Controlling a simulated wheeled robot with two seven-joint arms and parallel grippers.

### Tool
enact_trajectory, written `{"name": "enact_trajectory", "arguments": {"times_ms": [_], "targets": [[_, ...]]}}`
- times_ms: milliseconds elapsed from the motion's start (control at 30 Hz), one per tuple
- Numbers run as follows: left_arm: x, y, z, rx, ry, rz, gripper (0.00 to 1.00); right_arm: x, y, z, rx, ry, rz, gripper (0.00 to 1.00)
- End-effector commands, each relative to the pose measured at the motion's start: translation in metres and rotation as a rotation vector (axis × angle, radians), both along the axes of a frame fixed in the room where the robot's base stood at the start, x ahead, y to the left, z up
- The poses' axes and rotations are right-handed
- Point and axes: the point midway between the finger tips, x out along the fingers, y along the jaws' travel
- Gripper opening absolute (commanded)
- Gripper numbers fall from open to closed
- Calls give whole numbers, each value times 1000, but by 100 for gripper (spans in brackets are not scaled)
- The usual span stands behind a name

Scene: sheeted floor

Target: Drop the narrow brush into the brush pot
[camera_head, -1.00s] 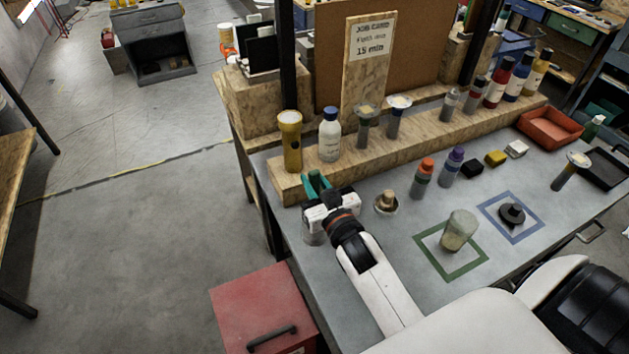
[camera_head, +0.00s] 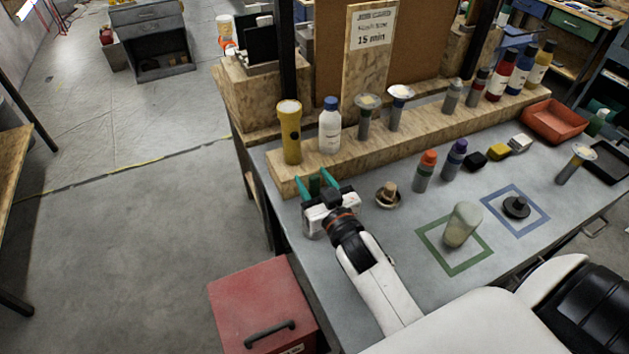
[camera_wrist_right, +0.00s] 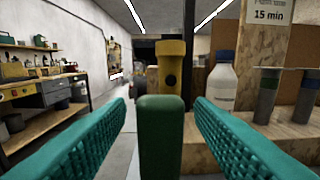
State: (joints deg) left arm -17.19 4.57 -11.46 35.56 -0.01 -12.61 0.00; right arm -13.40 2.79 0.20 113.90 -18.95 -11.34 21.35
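My right gripper (camera_head: 316,184) is at the left end of the grey bench, its teal fingers spread apart. Between them stands an upright dark green, round-topped piece (camera_head: 314,186), perhaps the narrow brush's handle. In the right wrist view this green piece (camera_wrist_right: 161,135) stands between the fingers (camera_wrist_right: 160,125), with a gap on each side. Its lower end is hidden. A greyish container (camera_head: 309,227) shows partly under the gripper; I cannot tell if it is the brush pot. A clear jar with pale contents (camera_head: 461,224) stands in the green square. My left gripper is out of view.
A yellow flashlight (camera_head: 290,133), a white bottle (camera_head: 330,127) and several other items stand on a wooden ledge (camera_head: 349,159) behind the gripper. A small brass-topped piece (camera_head: 388,194) is close to its right. A black knobbed piece (camera_head: 516,207) lies in the blue square.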

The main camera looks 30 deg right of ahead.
Motion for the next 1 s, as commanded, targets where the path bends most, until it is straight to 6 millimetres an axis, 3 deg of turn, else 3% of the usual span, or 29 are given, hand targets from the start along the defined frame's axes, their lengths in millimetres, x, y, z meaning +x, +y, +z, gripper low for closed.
{"name": "enact_trajectory", "arguments": {"times_ms": [533, 1000], "targets": [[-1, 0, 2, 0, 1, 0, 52, -4, 0, 0, 1, 1, 0, 48], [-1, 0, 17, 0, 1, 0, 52, -73, 4, 1, 1, 4, -1, 48]]}}
